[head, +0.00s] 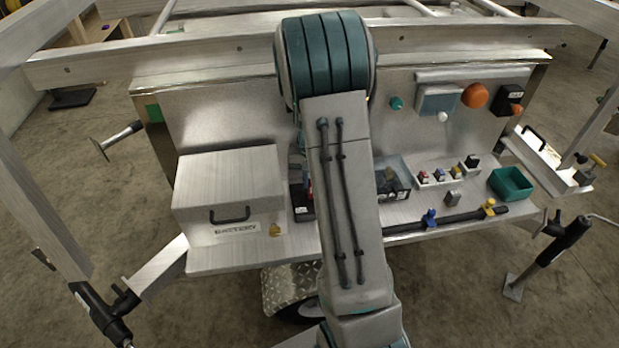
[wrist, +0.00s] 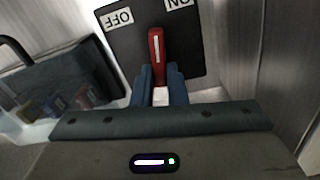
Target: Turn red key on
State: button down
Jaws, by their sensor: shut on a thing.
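The red key (wrist: 156,48) shows in the wrist view, with a white line along its face. It stands on a black plate (wrist: 128,52) with an OFF label (wrist: 119,17) at the upper left and an ON label (wrist: 180,2) at the upper right, both upside down in the picture. The key lies nearly along the picture's vertical, between the labels. My gripper (wrist: 159,74) is shut on the key's near end, with one blue finger on each side.
A metal battery box (head: 230,195) stands on the trailer shelf at the left. The wrist view shows a dark see-through bin (wrist: 75,75) close at left.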

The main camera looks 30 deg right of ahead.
jog(key=m, duration=0.2)
jog(key=m+p, duration=0.1)
jog(key=m, duration=0.3)
jog(key=shift+s+d+r+m, duration=0.1)
jog(key=shift+s+d+m, duration=0.15)
jog(key=shift+d+m, duration=0.1)
dwell(0.5)
jog(key=c, duration=1.4)
grip_release()
jog(key=shift+c, duration=0.2)
notch_tip(320, 180, up, 14)
jog(key=p, duration=0.1)
jog(key=shift+s+a, duration=0.1)
